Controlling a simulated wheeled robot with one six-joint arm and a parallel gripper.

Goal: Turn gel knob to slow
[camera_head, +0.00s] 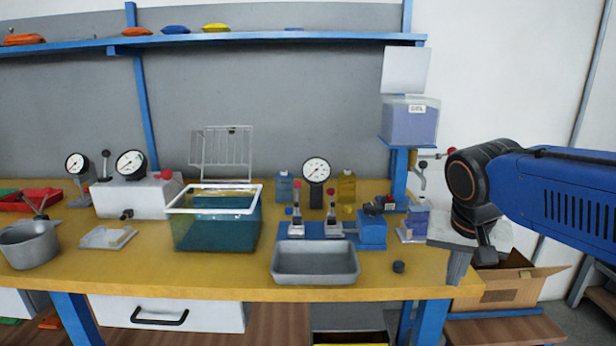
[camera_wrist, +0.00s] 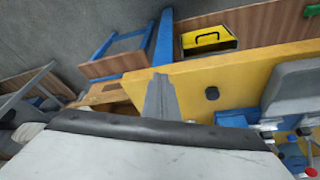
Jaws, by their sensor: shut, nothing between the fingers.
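A clear tank of bluish liquid (camera_head: 409,122) with a small white label sits on a blue bracket at the right end of the bench. The label is too small to read surely.
The yellow bench (camera_head: 200,278) holds a grey tray (camera_head: 315,276), a teal-filled tank (camera_head: 190,232), gauges and a small black knob-like piece (camera_head: 398,266), also in the wrist view (camera_wrist: 212,93). A cardboard box (camera_head: 510,290) stands below my gripper. The wall area above my arm is clear.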

